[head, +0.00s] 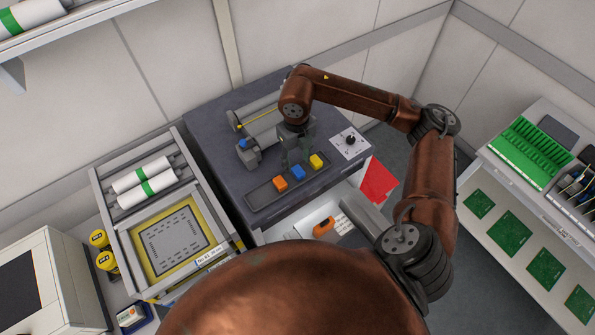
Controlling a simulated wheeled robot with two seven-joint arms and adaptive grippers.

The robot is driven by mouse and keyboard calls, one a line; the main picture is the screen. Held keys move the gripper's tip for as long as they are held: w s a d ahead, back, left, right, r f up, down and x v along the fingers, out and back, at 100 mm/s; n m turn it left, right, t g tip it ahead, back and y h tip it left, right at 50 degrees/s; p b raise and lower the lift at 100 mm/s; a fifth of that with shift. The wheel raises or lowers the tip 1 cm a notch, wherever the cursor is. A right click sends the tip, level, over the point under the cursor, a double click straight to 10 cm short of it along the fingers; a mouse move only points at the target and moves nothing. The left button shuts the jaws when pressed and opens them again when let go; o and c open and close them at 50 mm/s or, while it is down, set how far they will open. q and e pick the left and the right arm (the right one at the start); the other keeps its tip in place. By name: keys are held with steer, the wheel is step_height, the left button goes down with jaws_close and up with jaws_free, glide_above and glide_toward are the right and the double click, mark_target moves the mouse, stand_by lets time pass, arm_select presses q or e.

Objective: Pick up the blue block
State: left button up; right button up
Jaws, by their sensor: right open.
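The blue block (298,173) sits in a dark tray (258,199) on the dark-topped table, between an orange block (280,184) and a yellow block (316,161). My right gripper (297,161) points down at the tray, just behind and above the blue block. It is open, with nothing seen between its fingers. I cannot tell whether its fingertips touch the block. My left gripper is not in view.
A grey roller device (262,128) stands behind the tray, close to my right gripper. A white panel with a black knob (350,141) lies to the right. A framed stencil unit (174,239) stands left; a shelf with green circuit boards (511,233) stands right.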

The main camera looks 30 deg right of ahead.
mark_target(297, 169)
step_height(297, 169, down, 4)
steer(key=shift+d+f+p, duration=0.1)
steer(key=shift+f+p, duration=0.15)
steer(key=shift+p, duration=0.55)
steer(key=shift+f, duration=0.3)
jaws_close()
